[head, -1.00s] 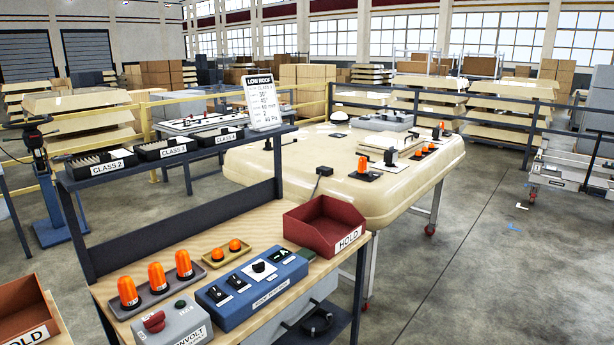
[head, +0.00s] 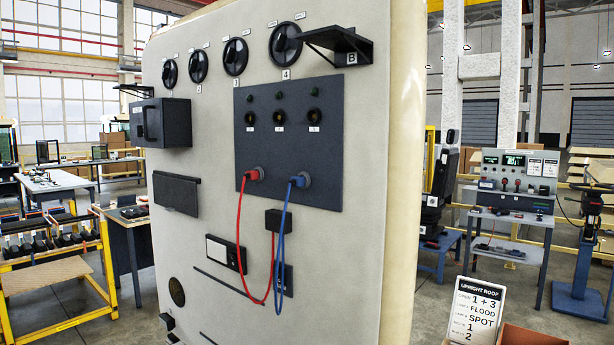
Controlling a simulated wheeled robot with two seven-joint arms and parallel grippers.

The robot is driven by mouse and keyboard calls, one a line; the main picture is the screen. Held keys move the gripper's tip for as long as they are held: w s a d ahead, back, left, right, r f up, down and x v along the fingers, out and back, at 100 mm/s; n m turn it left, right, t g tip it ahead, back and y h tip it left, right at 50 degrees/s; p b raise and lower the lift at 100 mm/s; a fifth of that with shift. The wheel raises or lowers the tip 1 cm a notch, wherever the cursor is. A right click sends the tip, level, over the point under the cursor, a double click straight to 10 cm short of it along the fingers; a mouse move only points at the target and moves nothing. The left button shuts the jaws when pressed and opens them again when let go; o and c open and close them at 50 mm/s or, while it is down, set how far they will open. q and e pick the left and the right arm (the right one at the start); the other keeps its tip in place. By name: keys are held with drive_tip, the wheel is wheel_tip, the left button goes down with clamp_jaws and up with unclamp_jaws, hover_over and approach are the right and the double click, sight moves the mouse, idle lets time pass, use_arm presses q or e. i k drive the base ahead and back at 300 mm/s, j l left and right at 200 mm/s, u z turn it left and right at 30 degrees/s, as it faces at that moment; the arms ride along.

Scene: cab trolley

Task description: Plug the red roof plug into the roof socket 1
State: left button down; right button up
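The red plug (head: 251,174) sits at the lower left of a dark panel (head: 318,152) on the upright cream roof. It appears seated in a grey round fitting, and its red cable (head: 238,232) loops down to a small black box (head: 279,220). A blue plug (head: 299,181) sits in a similar fitting to its right, with a blue cable. Three round brass-and-black fittings (head: 281,116) run across the panel above, with small labels too small to read surely. I cannot tell which fitting is roof socket 1. Neither gripper is in view.
Several black dials (head: 235,56) line the roof's top. A black bracket marked B (head: 345,43) juts out at upper right, and a black box (head: 161,122) at left. An UPRIGHT ROOF card (head: 476,310) stands at lower right. Open floor lies behind it.

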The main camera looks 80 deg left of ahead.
sight(252, 175)
drive_tip(key=j+u, duration=0.2)
drive_tip(key=u, duration=2.85)
